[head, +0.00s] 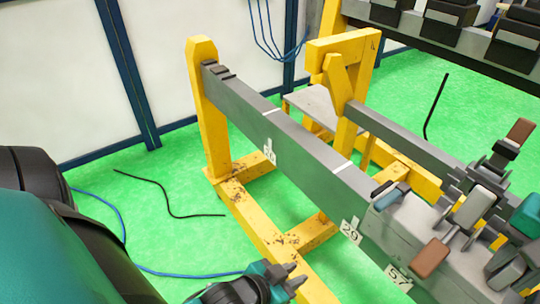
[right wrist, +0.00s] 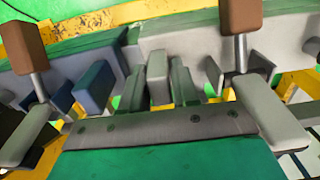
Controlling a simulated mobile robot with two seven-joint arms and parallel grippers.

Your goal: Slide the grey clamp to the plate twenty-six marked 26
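A grey-handled clamp (head: 473,207) is among several clamps at the right end of the long grey rail (head: 300,145). A small white plate (head: 269,151) hangs midway along the rail's side; its number is too small to read surely. My left gripper (head: 292,275) is at the bottom centre, empty, with its two fingertips apart, below and left of the rail. My right gripper, with a teal body (head: 527,216), is at the right edge, close to the clamps. In the right wrist view its body (right wrist: 170,160) faces upright grey-green pieces (right wrist: 158,80); whether its fingers hold the clamp is unclear.
Brown-handled clamps (head: 431,258) and a blue-grey-handled one (head: 388,195) crowd the rail's right end. Plates marked 29 (head: 350,231) and 57 (head: 398,277) hang there. Yellow stands (head: 209,110) carry the rails.

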